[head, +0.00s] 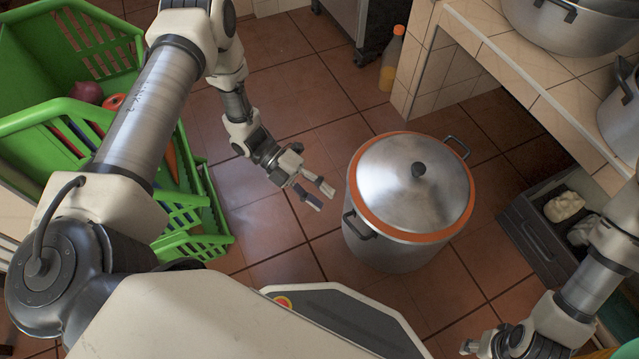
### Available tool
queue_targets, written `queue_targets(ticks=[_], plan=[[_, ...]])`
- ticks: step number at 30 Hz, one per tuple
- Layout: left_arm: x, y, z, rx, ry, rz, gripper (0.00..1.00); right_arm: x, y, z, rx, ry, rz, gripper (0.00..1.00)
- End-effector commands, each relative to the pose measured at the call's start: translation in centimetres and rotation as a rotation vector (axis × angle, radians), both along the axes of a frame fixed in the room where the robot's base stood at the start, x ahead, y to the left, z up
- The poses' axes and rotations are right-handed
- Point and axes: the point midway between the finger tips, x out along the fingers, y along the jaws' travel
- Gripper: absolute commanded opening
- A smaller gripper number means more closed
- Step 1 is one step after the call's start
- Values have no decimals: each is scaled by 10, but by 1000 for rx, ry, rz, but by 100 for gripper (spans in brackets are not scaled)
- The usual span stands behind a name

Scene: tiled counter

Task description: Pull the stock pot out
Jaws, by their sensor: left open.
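The stock pot (385,247) stands upright on the tiled floor, right of the middle in the head view. It is metal, with an orange rim, a silver lid (385,185) with a dark knob, and two side handles. One handle (359,226) is at its near left, the other (457,147) at its far right. My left gripper (316,196) is open and empty, just left of the pot and apart from it. My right gripper (470,346) is at the bottom edge, partly cut off, and its jaws are too unclear to read.
Green crates (75,115) with produce stand at the left. A tiled counter (540,90) with metal pots runs along the right, with a dark crate (540,245) below it. A bottle (391,62) stands by the counter's end. The floor between the crates and the pot is clear.

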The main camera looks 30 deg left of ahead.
Motion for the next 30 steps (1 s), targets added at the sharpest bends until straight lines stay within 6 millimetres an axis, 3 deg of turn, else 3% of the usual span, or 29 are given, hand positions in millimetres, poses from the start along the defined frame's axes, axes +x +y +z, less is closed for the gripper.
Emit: queue_targets(ticks=[5,16,27,28,30], plan=[[-1,-12,-8,0,1,-2,42,0,0,-9,0,0,0,40],[-6,-65,-30,1,2,0,42,1,0,-35,0,-1,-1,40],[-7,-72,-30,1,2,2,42,1,0,-36,0,-3,-2,40],[-7,-72,-30,1,2,2,35,1,0,-36,0,-3,-2,40],[-7,-72,-30,1,2,2,10,1,0,-36,0,-3,-2,40]])
